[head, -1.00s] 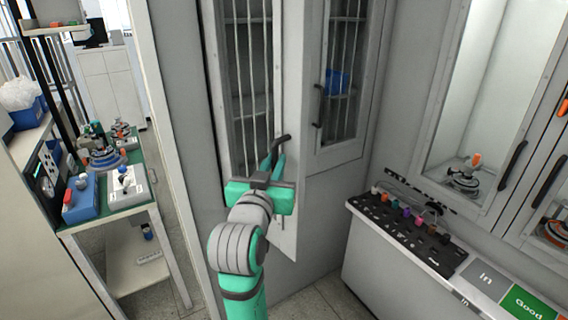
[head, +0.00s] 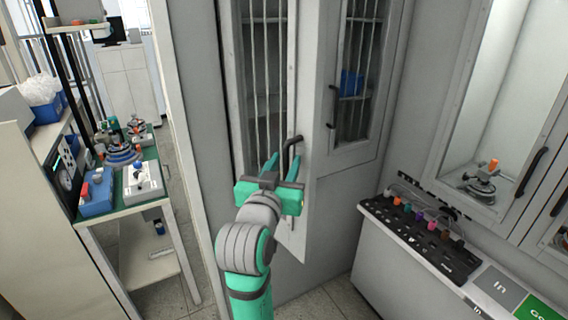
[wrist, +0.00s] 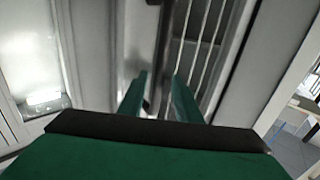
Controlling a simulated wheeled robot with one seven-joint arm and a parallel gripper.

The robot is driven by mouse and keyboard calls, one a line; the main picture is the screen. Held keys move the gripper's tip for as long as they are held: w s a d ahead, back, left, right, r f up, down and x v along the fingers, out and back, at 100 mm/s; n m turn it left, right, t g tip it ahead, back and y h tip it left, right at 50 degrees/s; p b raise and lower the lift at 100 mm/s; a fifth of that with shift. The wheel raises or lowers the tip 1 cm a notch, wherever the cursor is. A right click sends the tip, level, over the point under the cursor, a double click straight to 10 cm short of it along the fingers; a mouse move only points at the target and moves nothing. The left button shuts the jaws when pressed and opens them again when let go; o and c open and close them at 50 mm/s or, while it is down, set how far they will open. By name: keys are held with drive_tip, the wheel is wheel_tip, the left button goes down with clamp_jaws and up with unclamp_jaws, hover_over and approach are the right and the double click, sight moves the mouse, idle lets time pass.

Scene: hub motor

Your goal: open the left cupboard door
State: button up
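The left cupboard door (head: 292,215) is grey with a barred glass pane. Its free right edge appears to stand out from the cupboard front, as if ajar. Its dark handle (head: 287,158) is a vertical bar near that edge, and shows in the wrist view (wrist: 164,50) too. My gripper (head: 283,161) is at the handle with its green fingers apart. In the wrist view the fingertips (wrist: 160,84) are open, with the handle ahead and between them. I cannot tell whether a finger touches it. The right cupboard door (head: 350,150) looks shut.
A bench with a black tool rack (head: 420,235) stands at the right, below a glazed cabinet (head: 490,130). A green-topped table (head: 150,190) with parts stands at the left. A blue bin (head: 351,82) sits behind the right door's bars. Some floor shows below.

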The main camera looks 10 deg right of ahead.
drive_tip(key=v, duration=1)
drive_tip(key=shift+s, duration=0.25)
drive_tip(key=shift+a, duration=0.15)
drive_tip(key=s+a+f+n+y, duration=0.1)
drive_tip(key=s+f+n+y, duration=0.15)
drive_tip(key=f, duration=0.75)
drive_tip(key=s+a+f+n+y, duration=0.1)
drive_tip(key=s+f, duration=0.2)
drive_tip(key=f, duration=0.7)
drive_tip(key=s+a+f+n+y, duration=0.1)
drive_tip(key=s+f+n, duration=0.15)
drive_tip(key=f, duration=0.65)
drive_tip(key=s+f+g+y, duration=0.1)
drive_tip(key=s+f+y, duration=0.1)
drive_tip(key=s+f, duration=0.9)
drive_tip(key=s+m, duration=0.2)
drive_tip(key=s, duration=1.6)
drive_tip(key=shift+s+d+g, duration=0.25)
drive_tip(key=shift+g, duration=0.05)
